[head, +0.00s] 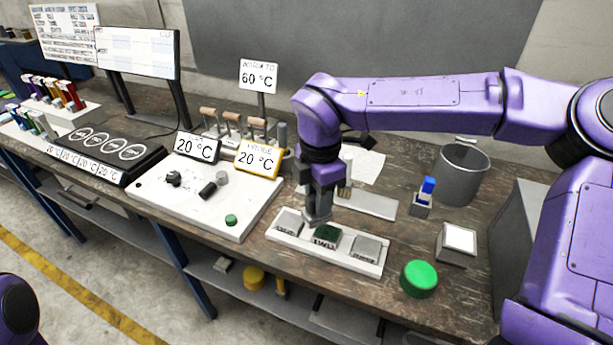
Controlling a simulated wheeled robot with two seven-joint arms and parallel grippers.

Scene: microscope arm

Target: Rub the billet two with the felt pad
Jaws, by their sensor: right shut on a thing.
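My right gripper (318,212) comes down from above, shut, over the middle of a white rack (306,251) with three labelled square blocks. The middle block, apparently billet two (325,243), has a dark green top, which looks like the felt pad (327,232) at my fingertips. The fingers partly hide it, and I cannot tell whether pad and billet touch. A grey billet (288,221) sits to its left and another grey billet (366,248) to its right. My left gripper is not in view.
A green round button (419,279) and a grey block with a white top (457,243) stand right of the rack. Behind are a grey bin (462,175) and a small blue-topped item (428,188). A white control panel (205,195) with 20 °C displays is left.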

